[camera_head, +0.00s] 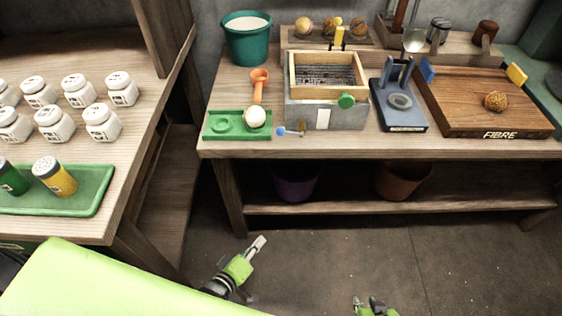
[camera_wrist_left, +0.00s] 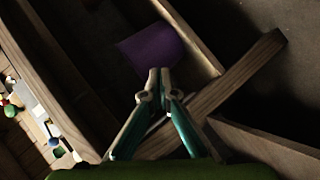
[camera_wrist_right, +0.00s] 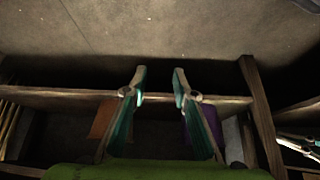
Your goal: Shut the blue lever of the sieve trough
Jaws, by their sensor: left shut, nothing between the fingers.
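The sieve trough (camera_head: 326,114) is a grey box with a wooden-framed sieve (camera_head: 326,72) on top, standing on the bench. Its blue lever (camera_head: 281,132) is a small blue knob on a thin arm, sticking out to the left at the trough's lower front left corner. A green knob (camera_head: 346,101) sits on the front right. My left gripper (camera_head: 259,242) is low in front of the bench, well below the lever and apart from it. Its fingertips meet in the left wrist view (camera_wrist_left: 159,73), with nothing between them. My right gripper (camera_head: 370,303) is at the bottom edge, open and empty in the right wrist view (camera_wrist_right: 160,78).
A blue stand (camera_head: 402,114) is right of the trough. The lower shelf (camera_head: 350,207) juts below the bench top. The floor in front is clear.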

